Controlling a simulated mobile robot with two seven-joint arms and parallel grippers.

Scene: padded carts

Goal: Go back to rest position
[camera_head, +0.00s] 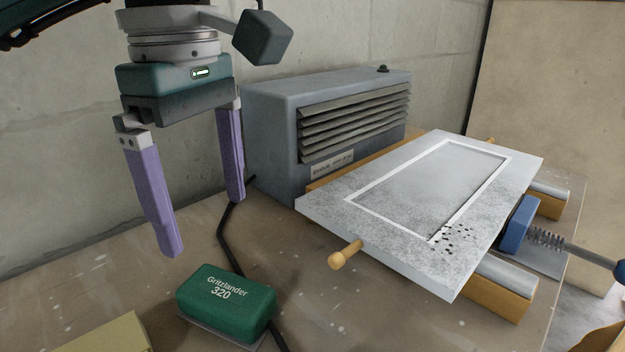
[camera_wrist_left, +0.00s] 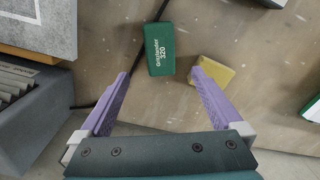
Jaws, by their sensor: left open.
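My left gripper (camera_head: 204,200) hangs above the bench with its two purple fingers spread apart and nothing between them. In the left wrist view the open fingers (camera_wrist_left: 160,85) show at the bottom, with a green block marked "Gritzlander 320" (camera_wrist_left: 160,50) beyond their tips. In the head view this green block (camera_head: 227,295) lies on the bench, below and a little right of the gripper, apart from it. My right gripper is not in view.
A grey louvred box (camera_head: 270,120) stands behind the gripper by the concrete wall. A grey panel with a white frame line (camera_head: 400,235) lies on wooden supports at right, near a blue clamp (camera_head: 517,225). A yellow block (camera_head: 110,338) sits front left. A dark cable (camera_head: 222,235) crosses the bench.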

